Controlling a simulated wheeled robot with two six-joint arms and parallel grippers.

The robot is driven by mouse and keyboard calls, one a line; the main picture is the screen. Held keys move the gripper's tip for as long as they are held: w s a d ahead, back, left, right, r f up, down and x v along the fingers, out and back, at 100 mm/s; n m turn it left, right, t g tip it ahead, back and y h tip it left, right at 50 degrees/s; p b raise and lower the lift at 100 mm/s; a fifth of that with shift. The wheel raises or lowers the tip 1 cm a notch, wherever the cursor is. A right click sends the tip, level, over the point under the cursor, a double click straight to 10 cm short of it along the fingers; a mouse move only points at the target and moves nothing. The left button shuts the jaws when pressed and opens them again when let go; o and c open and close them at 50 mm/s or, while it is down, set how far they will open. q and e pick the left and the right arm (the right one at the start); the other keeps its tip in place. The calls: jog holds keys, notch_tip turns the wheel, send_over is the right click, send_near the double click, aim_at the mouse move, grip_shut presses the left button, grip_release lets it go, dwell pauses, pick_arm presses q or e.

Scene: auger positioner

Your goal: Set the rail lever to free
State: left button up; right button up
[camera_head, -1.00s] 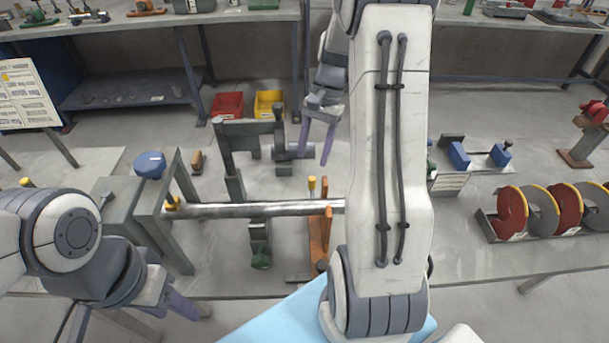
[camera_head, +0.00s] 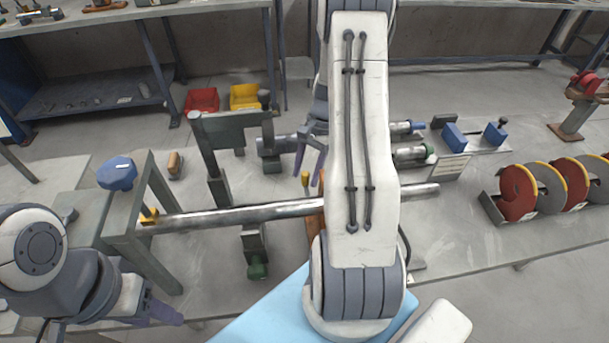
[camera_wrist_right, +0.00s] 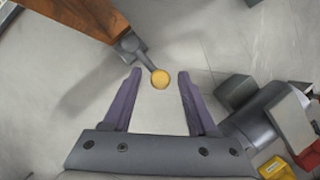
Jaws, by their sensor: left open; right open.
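A lever with a yellow knob (camera_head: 305,178) stands on an orange-brown post (camera_head: 313,222) beside the long steel bar (camera_head: 240,213). In the right wrist view, the knob (camera_wrist_right: 160,79) is on a short grey arm from the brown post (camera_wrist_right: 82,15), just beyond and between my fingertips. My right gripper (camera_head: 308,170) is open and empty, close to this knob; it also shows open in the right wrist view (camera_wrist_right: 160,82). My arm hides part of the post and bar. My left gripper (camera_head: 160,314) is open and empty at the lower left. A second yellow knob (camera_head: 149,215) is on the left frame.
Red-and-grey auger discs (camera_head: 520,193) stand right. Red (camera_head: 202,100) and yellow (camera_head: 245,96) bins are behind.

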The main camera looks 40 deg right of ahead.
jog(key=shift+s+a+f, duration=0.1)
jog(key=shift+a+f, duration=0.2)
jog(key=shift+f, duration=0.3)
grip_shut()
dwell(1.1)
